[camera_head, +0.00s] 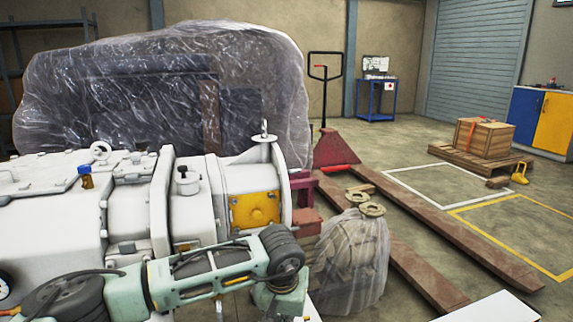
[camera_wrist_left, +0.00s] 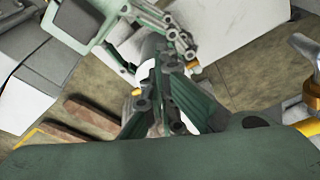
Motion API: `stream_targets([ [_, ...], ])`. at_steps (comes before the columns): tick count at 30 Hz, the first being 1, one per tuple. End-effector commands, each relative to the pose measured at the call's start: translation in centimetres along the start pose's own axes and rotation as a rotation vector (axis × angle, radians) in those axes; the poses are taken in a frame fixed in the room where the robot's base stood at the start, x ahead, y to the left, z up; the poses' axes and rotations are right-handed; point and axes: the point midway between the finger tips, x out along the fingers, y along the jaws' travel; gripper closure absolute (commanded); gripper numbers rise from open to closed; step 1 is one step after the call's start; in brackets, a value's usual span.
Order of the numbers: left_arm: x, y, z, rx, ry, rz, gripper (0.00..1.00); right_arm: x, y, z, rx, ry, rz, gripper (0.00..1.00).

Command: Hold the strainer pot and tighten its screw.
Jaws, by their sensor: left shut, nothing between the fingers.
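The white pump machine (camera_head: 60,200) fills the left of the head view. A small pot with a dark knob (camera_head: 187,178) stands on its top; I cannot tell for sure that it is the strainer pot, nor make out its screw. My left arm reaches in from the lower left in front of the machine, and its gripper end is cut off or hidden there. In the left wrist view my left gripper (camera_wrist_left: 163,72) is shut and empty. A green and grey jointed part (camera_wrist_left: 158,18) beyond it looks like my right gripper; its jaws are unclear.
A metal fitting with a brass ring (camera_wrist_left: 305,92) shows at the wrist view's right edge. A plastic-wrapped bundle (camera_head: 350,262) and a red pallet jack (camera_head: 335,148) stand right of the machine.

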Motion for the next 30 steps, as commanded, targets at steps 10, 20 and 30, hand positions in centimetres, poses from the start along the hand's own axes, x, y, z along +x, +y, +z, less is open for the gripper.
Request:
stream_targets([
  [10,0.3,-1.0,-0.2,-0.008,0.003,-0.012,1.00,-0.1,-0.2,0.0,0.005,0.002,-0.004,0.88],
  [20,0.2,-1.0,0.1,-0.008,0.004,-0.012,1.00,-0.1,-0.2,0.0,0.005,0.002,-0.004,0.88],
  [30,-1.6,-0.8,0.2,-0.005,0.003,-0.006,1.00,-0.1,-0.1,0.1,0.006,0.000,-0.003,0.88],
])
